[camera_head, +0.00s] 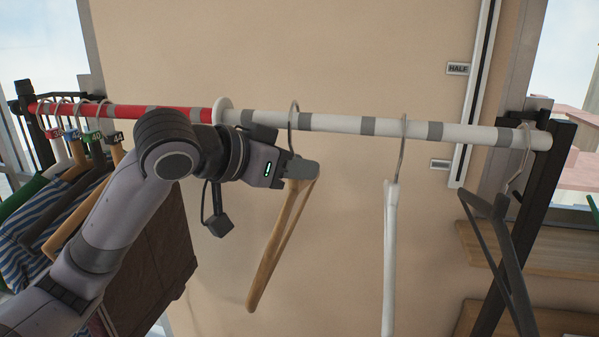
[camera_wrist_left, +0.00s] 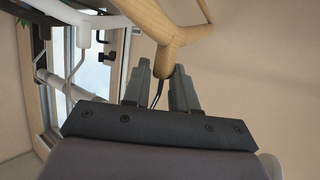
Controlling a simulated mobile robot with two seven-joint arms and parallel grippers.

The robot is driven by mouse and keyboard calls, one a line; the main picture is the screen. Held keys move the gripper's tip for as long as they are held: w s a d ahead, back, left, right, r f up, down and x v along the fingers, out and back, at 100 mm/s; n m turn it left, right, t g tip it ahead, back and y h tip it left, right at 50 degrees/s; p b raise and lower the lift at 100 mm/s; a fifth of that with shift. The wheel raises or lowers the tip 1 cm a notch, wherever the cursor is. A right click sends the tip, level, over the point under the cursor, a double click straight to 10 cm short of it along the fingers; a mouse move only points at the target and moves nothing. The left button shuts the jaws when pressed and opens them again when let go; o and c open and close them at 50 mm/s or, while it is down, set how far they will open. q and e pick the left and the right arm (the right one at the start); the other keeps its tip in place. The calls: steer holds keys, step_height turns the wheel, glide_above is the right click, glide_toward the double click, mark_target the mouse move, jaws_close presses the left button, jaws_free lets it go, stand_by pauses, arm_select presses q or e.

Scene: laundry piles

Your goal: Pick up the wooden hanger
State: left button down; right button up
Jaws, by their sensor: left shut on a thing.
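The wooden hanger (camera_head: 267,262) hangs from the rail (camera_head: 338,124) by its metal hook in the head view. My left gripper (camera_head: 300,170) is at the hanger's top, just below the rail, shut on its neck. The left wrist view also shows the wooden hanger (camera_wrist_left: 172,38), its neck between the two fingers of the left gripper (camera_wrist_left: 163,88). The hook is partly hidden behind the fingers there. My right gripper is not in either view.
A white hanger (camera_head: 390,250) and a dark grey hanger (camera_head: 500,240) hang to the right on the same rail. Striped and other clothes (camera_head: 35,240) hang at the left under the red part (camera_head: 150,112) of the rail. A dark post (camera_head: 540,190) holds the rail's right end.

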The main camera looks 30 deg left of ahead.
arm_select(q)
steer(key=r+v, duration=0.1)
steer(key=v, duration=1.3)
steer(key=shift+r, duration=0.25)
